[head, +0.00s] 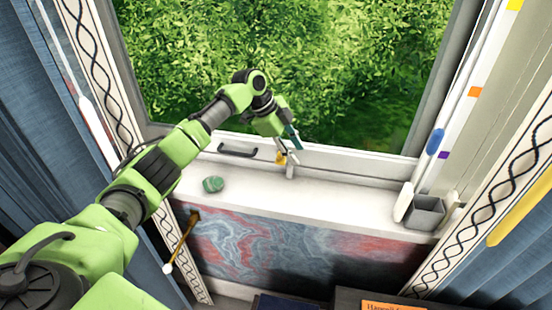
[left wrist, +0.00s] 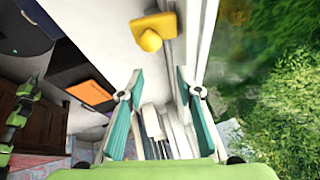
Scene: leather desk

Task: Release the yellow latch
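The yellow latch (head: 281,158) sits on the bottom rail of the white window frame, partly covered by my left gripper in the head view. In the left wrist view the yellow latch (left wrist: 152,32) shows as a flat plate with a rounded knob, beyond the fingertips. My left gripper (head: 288,151) is at the window rail beside the latch. In the left wrist view my left gripper (left wrist: 160,80) is open, with its teal-lined fingers apart and nothing held between them. The latch is apart from the fingertips there. My right gripper cannot be made out in either view.
A dark handle (head: 237,150) is on the rail left of the latch. A green lump (head: 212,184) lies on the white sill (head: 330,203). A grey open box (head: 425,212) stands at the sill's right end. Curtains flank the window. The sill's middle is clear.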

